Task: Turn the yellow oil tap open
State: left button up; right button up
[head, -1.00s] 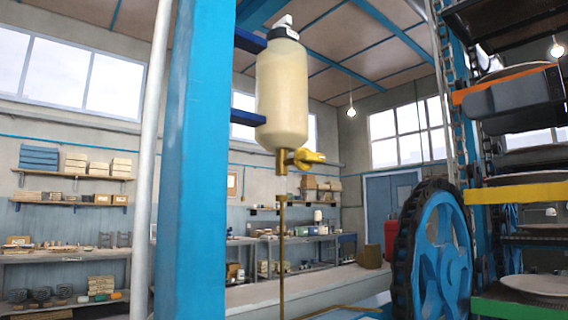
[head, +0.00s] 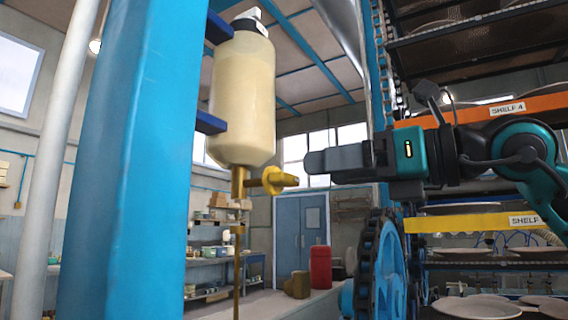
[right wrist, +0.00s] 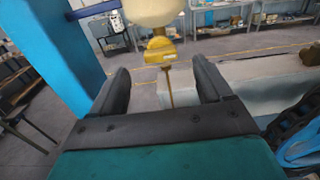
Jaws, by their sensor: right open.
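The yellow oil tap (head: 278,180) sticks out to the right from the brass pipe under a cream oil bottle (head: 243,100). My right gripper (head: 312,162) comes in from the right in the head view, its fingers pointing left at the tap, slightly above it and apart from it. In the right wrist view the tap (right wrist: 160,50) lies ahead, in line with the gap between the open fingers (right wrist: 162,82). The fingers are empty. The bottle's lower end (right wrist: 155,10) shows above the tap. My left gripper is not in view.
A blue post (head: 135,160) with brackets stands left of the bottle. A thin brass rod (head: 237,270) runs down below the tap. A blue chain wheel (head: 385,270) and shelves of plates (head: 470,222) stand at the right. The space between gripper and tap is clear.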

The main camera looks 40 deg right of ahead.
aim_at(286, 174)
jog(key=shift+p+x, duration=2.25)
jog(key=shift+x, duration=1.75)
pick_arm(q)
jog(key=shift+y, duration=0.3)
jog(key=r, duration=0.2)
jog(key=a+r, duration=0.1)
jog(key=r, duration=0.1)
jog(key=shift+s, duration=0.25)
pick_arm(e)
jog(key=shift+c, duration=0.4)
jog(key=c, duration=0.9)
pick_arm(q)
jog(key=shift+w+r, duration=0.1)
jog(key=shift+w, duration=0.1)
